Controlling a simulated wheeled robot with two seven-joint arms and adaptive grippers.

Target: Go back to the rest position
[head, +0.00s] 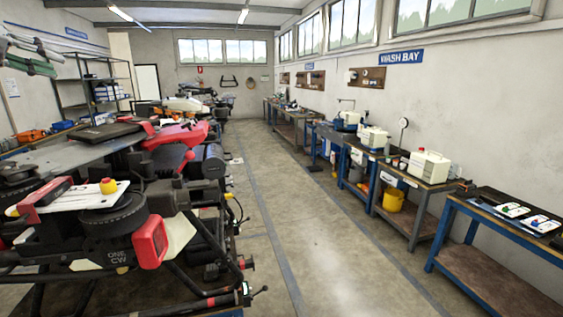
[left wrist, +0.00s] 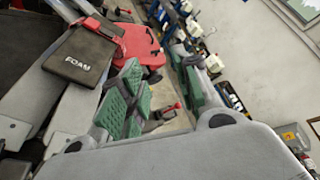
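My left gripper (head: 30,64) shows at the upper left edge of the head view, raised above the drone and touching nothing there. In the left wrist view its two green-padded fingers (left wrist: 160,95) stand apart with nothing between them, so it is open and empty. My right gripper is in neither view. The large spray drone (head: 120,220) fills the left of the head view, with a red tank (head: 180,135) on it. The red tank also shows beyond the fingers in the left wrist view (left wrist: 140,44).
A black case marked FOAM (left wrist: 82,54) lies left of the fingers in the left wrist view. Blue-framed benches (head: 440,187) with white containers line the right wall, under a WASH BAY sign (head: 402,58). A yellow bucket (head: 393,200) sits below one. The floor aisle (head: 310,220) is clear.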

